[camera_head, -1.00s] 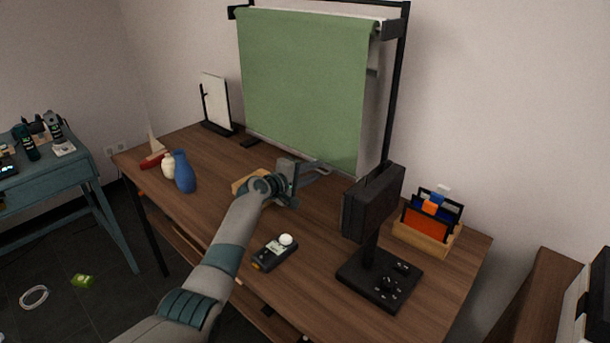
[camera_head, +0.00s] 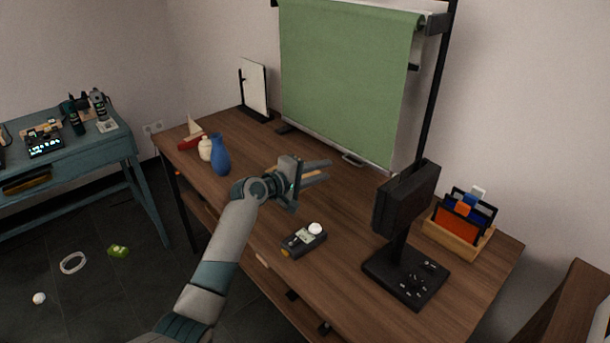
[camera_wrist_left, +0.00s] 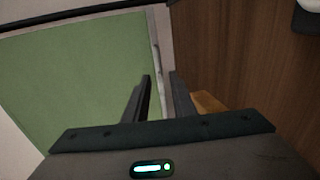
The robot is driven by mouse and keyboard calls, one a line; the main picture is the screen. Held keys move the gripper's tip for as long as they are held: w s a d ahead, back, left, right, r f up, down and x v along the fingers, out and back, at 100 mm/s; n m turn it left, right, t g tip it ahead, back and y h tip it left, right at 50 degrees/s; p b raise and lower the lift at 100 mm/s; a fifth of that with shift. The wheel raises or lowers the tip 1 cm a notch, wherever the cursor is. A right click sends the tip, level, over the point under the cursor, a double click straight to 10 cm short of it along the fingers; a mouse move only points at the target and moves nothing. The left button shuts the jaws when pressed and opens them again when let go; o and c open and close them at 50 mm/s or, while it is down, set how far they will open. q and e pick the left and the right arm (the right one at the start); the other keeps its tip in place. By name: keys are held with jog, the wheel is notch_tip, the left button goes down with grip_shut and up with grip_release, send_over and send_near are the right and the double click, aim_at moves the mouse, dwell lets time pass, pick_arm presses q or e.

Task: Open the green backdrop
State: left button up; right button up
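The green backdrop (camera_head: 345,80) hangs from a black frame at the back of the wooden table, its lower edge near the tabletop. A small handle (camera_head: 352,159) shows at its bottom bar. My left gripper (camera_head: 322,172) is above the table in front of the backdrop, apart from it, fingers pointing right. In the left wrist view the two fingers (camera_wrist_left: 160,98) are spread with a gap and nothing between them. The backdrop (camera_wrist_left: 75,80) fills the left of that view, its bottom edge running beyond the fingertips. My right gripper is in neither view.
A blue vase (camera_head: 220,155) and a cream vase (camera_head: 205,149) stand at the left. A handheld meter (camera_head: 303,241) lies near the front edge. A black monitor on a stand (camera_head: 405,200) and a wooden file holder (camera_head: 458,236) stand at the right.

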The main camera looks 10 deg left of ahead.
pick_arm(q)
jog(key=v, duration=0.6)
